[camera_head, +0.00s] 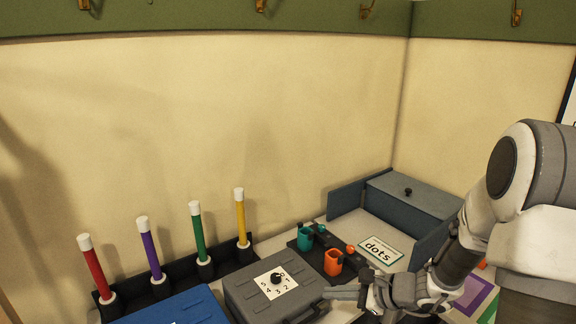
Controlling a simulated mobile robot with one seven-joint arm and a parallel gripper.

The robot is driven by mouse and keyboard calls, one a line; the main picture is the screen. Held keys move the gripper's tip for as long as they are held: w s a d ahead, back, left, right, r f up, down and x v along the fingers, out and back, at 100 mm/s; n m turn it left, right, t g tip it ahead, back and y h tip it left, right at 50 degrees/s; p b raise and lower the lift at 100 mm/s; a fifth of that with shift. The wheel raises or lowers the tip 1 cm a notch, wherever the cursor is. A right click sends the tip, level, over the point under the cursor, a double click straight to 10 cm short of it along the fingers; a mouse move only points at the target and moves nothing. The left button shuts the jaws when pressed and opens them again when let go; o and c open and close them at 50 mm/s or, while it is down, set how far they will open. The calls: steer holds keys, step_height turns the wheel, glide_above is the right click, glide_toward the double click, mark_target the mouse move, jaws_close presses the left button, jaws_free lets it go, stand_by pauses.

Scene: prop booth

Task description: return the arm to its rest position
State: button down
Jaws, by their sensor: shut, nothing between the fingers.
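My arm (466,238) reaches in from the right edge, bent downward. My gripper (342,293) is at the lower middle right, shut and empty, pointing left. Its fingers are beside the right end of the grey case (243,293), near its handle; I cannot tell whether they touch.
A blue case (203,307) lies left of the grey one. Red (94,267), purple (150,247), green (198,229) and yellow (240,215) sticks stand behind.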

steer(key=s+a+r+n+g+h, duration=0.3)
steer(key=s+a+r+n+g, duration=0.1)
steer(key=s+r+n, duration=0.8)
steer(key=s+d+r+n+t+h, duration=0.3)
steer(key=s+d+r+n+h, duration=0.3)
steer(key=s, duration=0.4)
steer(key=shift+d+r+n, duration=0.25)
steer(key=shift+d+n, duration=0.35)
steer(key=shift+n, duration=0.4)
steer(key=shift+s, duration=0.1)
